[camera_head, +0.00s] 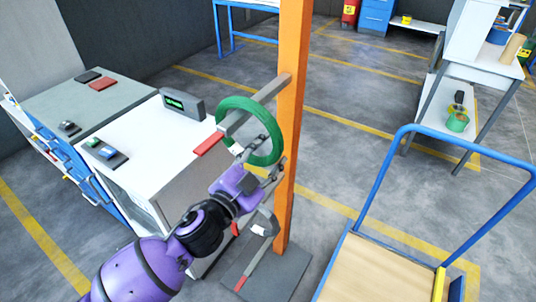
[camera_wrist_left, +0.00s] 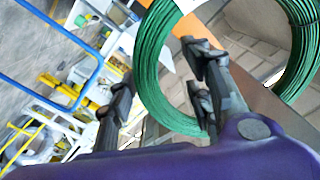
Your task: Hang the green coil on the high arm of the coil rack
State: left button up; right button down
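The green coil (camera_head: 274,134) is around the high arm (camera_head: 236,122) of the coil rack, a grey bar with a red tip, which passes through the ring. The orange post (camera_head: 288,200) of the rack stands just behind it. My left gripper (camera_head: 268,154) is at the coil's lower side, its two fingers apart. In the left wrist view, the coil (camera_wrist_left: 150,75) shows large between the spread fingers (camera_wrist_left: 158,75), with no finger clearly closed on it. Whether the coil's top rests on the bar is hard to tell. My right gripper is not in view.
A lower rack arm with a red tip (camera_head: 240,284) is near the rack's dark base. A white-topped cabinet (camera_head: 150,130) with a display stands at left. A blue-handled trolley (camera_head: 375,275) is at right front. Floor is free behind the post.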

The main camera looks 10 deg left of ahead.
pick_arm(q)
jog(key=shift+f, duration=0.2)
jog(key=shift+s+a, duration=0.2)
jog(key=shift+s, duration=0.3)
jog(key=v, duration=1.1)
jog(key=shift+r, duration=0.2)
